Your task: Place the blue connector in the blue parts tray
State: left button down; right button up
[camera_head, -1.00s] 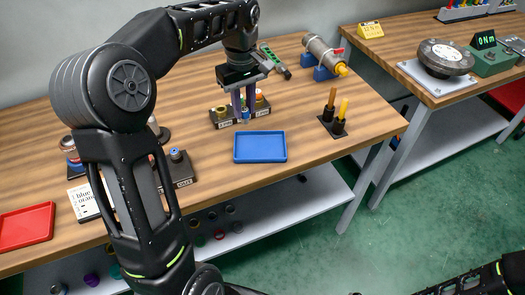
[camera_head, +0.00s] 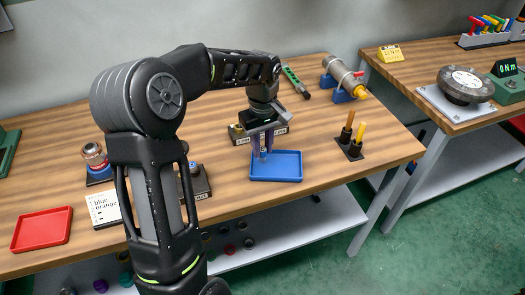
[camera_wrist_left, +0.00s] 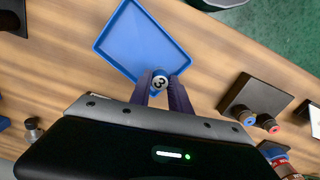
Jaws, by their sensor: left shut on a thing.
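My left gripper (camera_head: 262,154) is shut on the blue connector, over the left part of the blue parts tray (camera_head: 287,170). In the left wrist view the connector (camera_wrist_left: 159,82) shows between the two fingertips as a round end with a blue ring and a "3" on white. There it lies over the near corner of the tray (camera_wrist_left: 112,48), whose floor is otherwise empty. Whether the connector touches the tray is hard to tell. In the head view the fingers mostly hide it. My right gripper is not in view.
A dark labelled block (camera_head: 238,134) stands just behind the tray. A stand with two upright rods (camera_head: 350,137) is to its right. A red tray (camera_head: 42,229) and a white "blue orange" card (camera_head: 104,208) lie at the left.

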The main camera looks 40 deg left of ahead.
aim_at(263, 149)
pick_arm(q)
jog(key=shift+f, duration=1.2)
jog(key=shift+f, duration=0.1)
jog(key=c, duration=1.2)
grip_release()
notch_tip(263, 149, up, 12)
jog(key=shift+b, duration=0.3)
